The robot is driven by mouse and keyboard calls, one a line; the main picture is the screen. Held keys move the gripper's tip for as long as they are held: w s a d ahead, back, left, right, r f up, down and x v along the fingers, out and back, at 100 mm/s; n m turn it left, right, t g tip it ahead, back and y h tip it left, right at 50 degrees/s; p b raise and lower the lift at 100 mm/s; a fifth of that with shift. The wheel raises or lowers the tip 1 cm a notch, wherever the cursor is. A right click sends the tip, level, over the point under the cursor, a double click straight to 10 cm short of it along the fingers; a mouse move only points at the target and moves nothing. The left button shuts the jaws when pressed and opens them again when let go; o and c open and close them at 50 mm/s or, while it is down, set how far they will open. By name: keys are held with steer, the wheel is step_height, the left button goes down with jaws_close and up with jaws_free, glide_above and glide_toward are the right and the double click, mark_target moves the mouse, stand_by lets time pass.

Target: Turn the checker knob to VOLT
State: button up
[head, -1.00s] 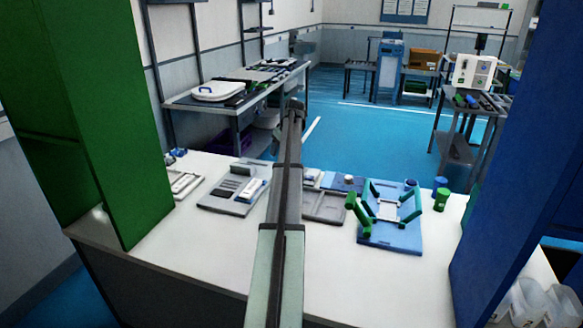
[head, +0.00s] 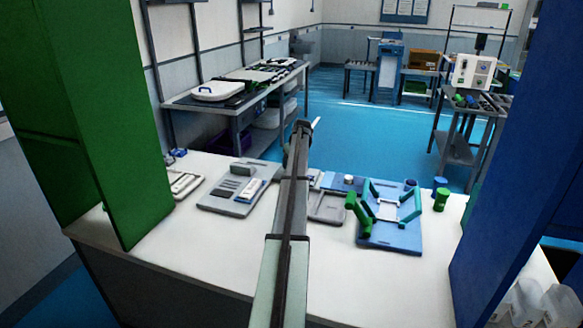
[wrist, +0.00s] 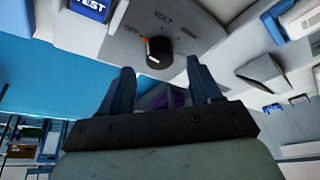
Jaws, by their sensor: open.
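In the wrist view the black checker knob (wrist: 159,52) sits on a grey panel (wrist: 200,35). The word VOLT is printed above the knob and OFF to its upper left. An orange mark on the knob's left side points toward OFF. My gripper (wrist: 160,68) is open, with its two dark fingers apart below the knob, one toward each side. Nothing is between the fingers, and I cannot tell whether they touch the knob. In the head view my arm blocks part of the bench, and the knob cannot be made out there.
A dark blue TEST label (wrist: 90,7) is near the knob. In the head view a grey tray (head: 215,203) lies left of my arm and a blue fixture (head: 385,235) right of it on the white bench (head: 190,260). Tall green (head: 100,110) and blue (head: 510,170) panels flank the bench.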

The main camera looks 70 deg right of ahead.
steer(key=shift+x, duration=1.6)
steer(key=c, duration=1)
steer(key=shift+m, duration=0.3)
steer(key=m+g, duration=0.1)
steer(key=m, duration=0.1)
steer(key=m+h, duration=0.1)
steer(key=m, duration=0.1)
steer(key=shift+w+a+m+g, duration=0.1)
steer(key=shift+w+m+g, duration=0.05)
steer(key=shift+m+g, duration=0.25)
steer(key=m+g, duration=0.2)
steer(key=m, duration=0.3)
steer(key=shift+w, duration=0.1)
steer(key=shift+m, duration=0.3)
